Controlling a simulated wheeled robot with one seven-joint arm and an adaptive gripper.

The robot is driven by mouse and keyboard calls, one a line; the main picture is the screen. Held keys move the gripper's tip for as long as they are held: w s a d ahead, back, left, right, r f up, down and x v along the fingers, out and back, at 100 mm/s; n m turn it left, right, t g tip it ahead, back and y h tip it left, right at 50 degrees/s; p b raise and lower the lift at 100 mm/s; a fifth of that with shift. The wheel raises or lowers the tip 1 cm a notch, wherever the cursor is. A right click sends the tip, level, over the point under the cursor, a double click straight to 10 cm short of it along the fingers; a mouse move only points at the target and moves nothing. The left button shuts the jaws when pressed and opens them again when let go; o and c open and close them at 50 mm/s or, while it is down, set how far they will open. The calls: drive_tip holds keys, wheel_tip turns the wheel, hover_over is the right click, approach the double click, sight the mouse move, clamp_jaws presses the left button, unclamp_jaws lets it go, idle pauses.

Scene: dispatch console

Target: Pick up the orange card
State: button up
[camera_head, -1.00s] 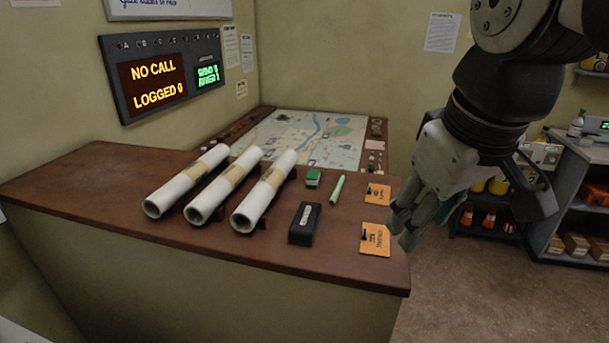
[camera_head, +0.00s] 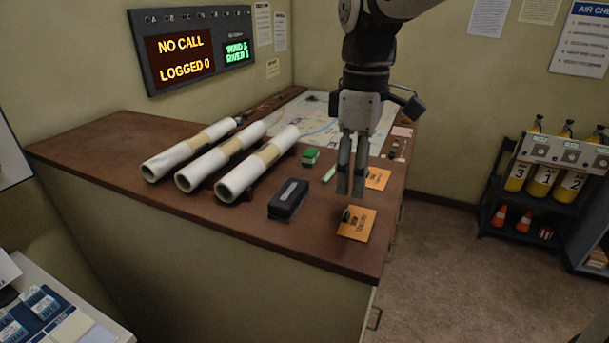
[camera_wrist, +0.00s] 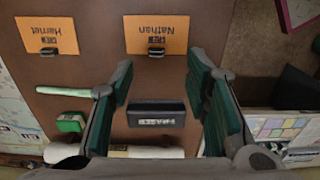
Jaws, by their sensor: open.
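Two orange cards lie on the brown counter, each with a small black clip at one edge. The near card (camera_head: 358,226), by the counter's front right corner, reads "Nathan" in the wrist view (camera_wrist: 155,33). The far card (camera_head: 378,179) reads "Harriet" in the wrist view (camera_wrist: 47,36). My gripper (camera_head: 350,192) points down above the counter, just behind the near card in the picture and partly in front of the far one. In the wrist view, its fingers (camera_wrist: 163,75) are apart with nothing between them, and the Nathan card shows beyond their tips.
A black eraser-like block (camera_head: 288,199) lies left of the near card. A green pen (camera_head: 329,174) and a green box (camera_head: 311,156) are behind it. Several white rolled tubes (camera_head: 256,165) lie to the left, with a map (camera_head: 325,128) behind. Open floor lies right of the counter.

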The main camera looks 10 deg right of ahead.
sight(347, 211)
wheel_tip(347, 211, down, 3)
drive_tip(key=shift+r, duration=0.2)
drive_tip(key=shift+w+a+f+p, duration=0.1)
drive_tip(key=shift+w+f+p, duration=0.15)
drive_tip(key=shift+f, duration=1.1)
drive_tip(key=shift+w+a+f+p, duration=0.1)
drive_tip(key=shift+w+f, duration=0.1)
drive_tip(key=shift+f, duration=1.1)
drive_tip(key=c, duration=0.9)
